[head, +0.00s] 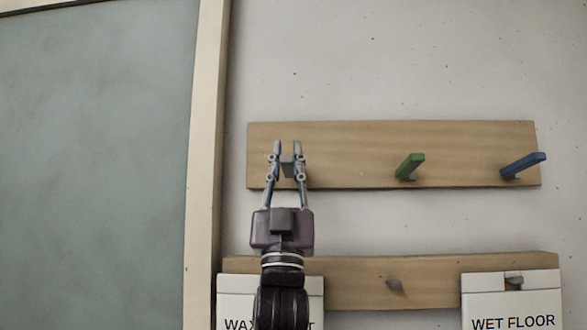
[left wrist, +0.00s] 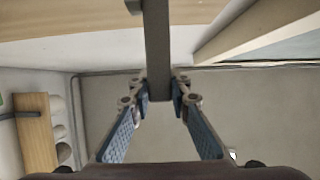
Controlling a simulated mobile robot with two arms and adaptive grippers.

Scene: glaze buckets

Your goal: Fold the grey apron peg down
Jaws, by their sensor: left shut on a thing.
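The grey apron peg (head: 287,166) is at the left end of the upper wooden board (head: 350,150), partly hidden by my fingers in the head view. In the left wrist view the grey peg (left wrist: 157,45) is a straight bar that sticks out from the board and reaches between the fingertips. My left gripper (head: 287,150) is shut on the peg, with one finger on each side of it. The left gripper also shows large in the left wrist view (left wrist: 159,88). My right gripper is in neither view.
A green peg (head: 410,167) and a blue peg (head: 522,165) stick out farther right on the upper board. Below is a second board (head: 440,265) with a small grey peg (head: 394,285) and a hanging WET FLOOR sign (head: 512,300). Another sign (head: 235,300) hangs partly behind my arm.

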